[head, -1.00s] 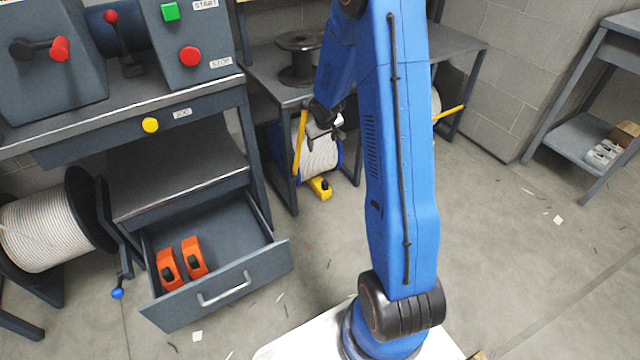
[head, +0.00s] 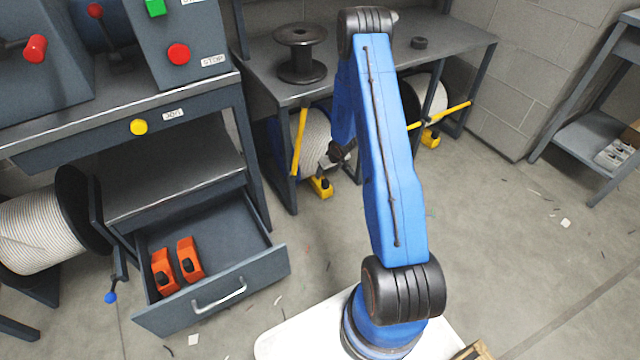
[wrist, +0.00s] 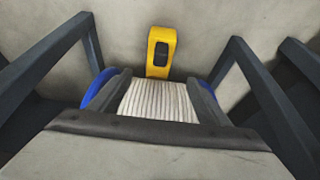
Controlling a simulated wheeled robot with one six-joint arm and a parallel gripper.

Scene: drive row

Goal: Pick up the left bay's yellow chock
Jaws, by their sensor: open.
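The left bay's yellow chock (head: 321,187) stands on the floor at the foot of the blue-rimmed spool (head: 314,140). It also shows in the wrist view (wrist: 160,52), at top centre, with a dark slot in it. My gripper (head: 330,162) is just above the chock in the head view, partly hidden by my blue arm. In the wrist view my gripper (wrist: 158,80) is open and empty, its two dark fingers apart over the spool's pale winding. The chock lies beyond the fingertips, apart from them.
A yellow bar (head: 299,141) stands upright at the left bay. Dark bench legs flank the bay. An open drawer (head: 262,270) holds two orange blocks. Floor at right is mostly clear.

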